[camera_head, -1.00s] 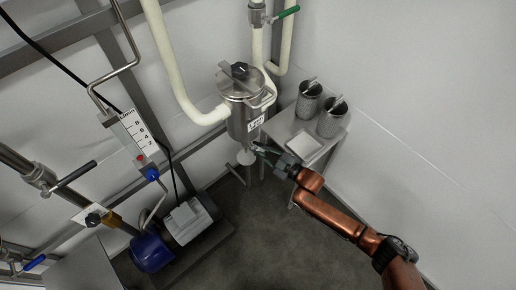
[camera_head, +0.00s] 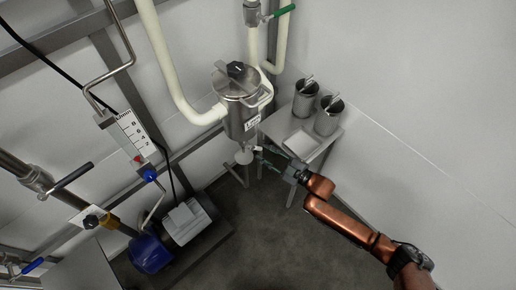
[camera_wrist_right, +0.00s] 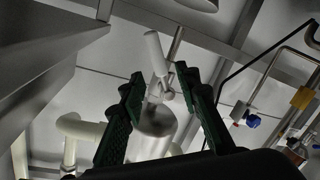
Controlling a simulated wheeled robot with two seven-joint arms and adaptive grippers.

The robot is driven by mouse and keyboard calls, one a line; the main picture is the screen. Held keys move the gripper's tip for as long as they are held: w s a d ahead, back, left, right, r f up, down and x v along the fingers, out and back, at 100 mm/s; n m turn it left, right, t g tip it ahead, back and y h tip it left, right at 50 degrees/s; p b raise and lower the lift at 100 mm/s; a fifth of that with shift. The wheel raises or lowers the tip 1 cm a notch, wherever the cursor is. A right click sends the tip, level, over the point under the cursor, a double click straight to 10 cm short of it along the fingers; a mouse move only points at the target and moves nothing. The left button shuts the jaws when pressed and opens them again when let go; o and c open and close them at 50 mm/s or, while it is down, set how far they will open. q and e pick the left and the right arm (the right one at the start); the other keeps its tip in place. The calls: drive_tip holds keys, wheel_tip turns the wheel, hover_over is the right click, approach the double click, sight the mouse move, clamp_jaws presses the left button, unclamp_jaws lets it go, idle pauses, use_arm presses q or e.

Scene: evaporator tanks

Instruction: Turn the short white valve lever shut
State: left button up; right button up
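The short white valve lever (camera_wrist_right: 156,54) shows in the right wrist view as a pale cylindrical handle on a metal valve stem. It lies ahead of and between the fingertips of my right gripper (camera_wrist_right: 160,78), with gaps on both sides. The dark green fingers are apart and hold nothing. In the head view my right gripper (camera_head: 263,158) is just right of the outlet below the steel tank (camera_head: 241,100). The lever is too small there to make out clearly. My left gripper is not in view.
A small steel table (camera_head: 324,145) with two metal cups (camera_head: 305,98) stands right of the tank, close to my right arm. A green-handled valve (camera_head: 284,11) is on the pipe above. A blue pump (camera_head: 150,252) is at lower left. The floor in front is clear.

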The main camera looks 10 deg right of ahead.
drive_tip(key=v, duration=0.6)
drive_tip(key=shift+s+d, duration=0.2)
drive_tip(key=shift+d, duration=0.05)
